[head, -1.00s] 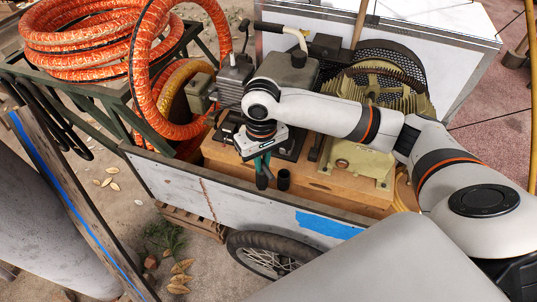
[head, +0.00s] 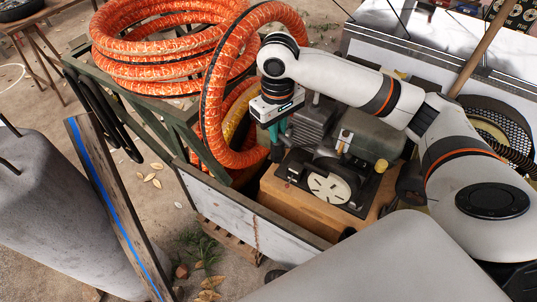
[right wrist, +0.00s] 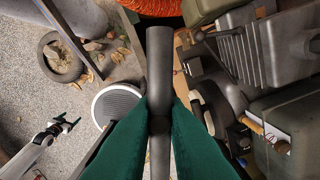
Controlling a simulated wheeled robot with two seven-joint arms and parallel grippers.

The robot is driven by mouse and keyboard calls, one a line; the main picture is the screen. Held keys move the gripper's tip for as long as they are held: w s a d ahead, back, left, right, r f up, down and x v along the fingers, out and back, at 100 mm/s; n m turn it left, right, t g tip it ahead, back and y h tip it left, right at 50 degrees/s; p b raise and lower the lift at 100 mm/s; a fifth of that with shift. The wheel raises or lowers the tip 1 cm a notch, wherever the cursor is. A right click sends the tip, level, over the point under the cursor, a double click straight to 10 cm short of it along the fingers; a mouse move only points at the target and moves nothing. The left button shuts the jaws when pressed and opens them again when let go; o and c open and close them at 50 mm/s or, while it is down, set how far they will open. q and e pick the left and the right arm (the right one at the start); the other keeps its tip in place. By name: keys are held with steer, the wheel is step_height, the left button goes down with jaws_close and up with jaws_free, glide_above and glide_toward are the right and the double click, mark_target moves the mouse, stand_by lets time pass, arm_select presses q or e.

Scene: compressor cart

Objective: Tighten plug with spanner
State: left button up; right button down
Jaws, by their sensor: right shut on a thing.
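My right gripper (head: 279,130) is shut on a dark grey rod-like tool (head: 277,153), perhaps the spanner, held upright near the orange hose coil. In the right wrist view its green fingers (right wrist: 159,105) close on both sides of the grey tool (right wrist: 160,65); its far end and tip shape cannot be told. The compressor (head: 362,140) stands on the cart to the right of the gripper. I cannot make out the plug. My left gripper (right wrist: 67,122) shows in the right wrist view at lower left, its teal fingertips apart and empty.
Orange hose coils (head: 150,60) lie on a green metal frame at the back left, with one loop (head: 215,95) close to my right gripper. The cart's white side panel (head: 240,215) runs along the front. A wooden post (head: 115,205) with a blue stripe stands left.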

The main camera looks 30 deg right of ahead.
arm_select(q)
step_height(320, 180, up, 10)
steer(key=p, duration=0.8)
steer(key=shift+f, duration=0.2)
arm_select(e)
steer(key=w+d+r+n, duration=0.1)
steer(key=w+d+r, duration=0.3)
steer(key=d+r, duration=0.4)
steer(key=w+d+r+n, duration=0.1)
steer(key=w+d+r, duration=0.3)
steer(key=d+r, duration=0.4)
steer(key=shift+w+d+r+n, duration=0.15)
steer(key=shift+d+r+n, duration=0.2)
steer(key=shift+d, duration=0.8)
arm_select(q)
steer(key=shift+w, duration=0.1)
arm_select(e)
steer(key=shift+f, duration=0.1)
arm_select(q)
steer(key=shift+f+b, duration=0.5)
steer(key=shift+f, duration=0.15)
arm_select(e)
steer(key=shift+f, duration=2.9)
arm_select(q)
steer(key=shift+r, duration=0.15)
steer(key=shift+r+p, duration=0.55)
steer(key=shift+p, duration=0.15)
arm_select(e)
steer(key=shift+f, duration=0.15)
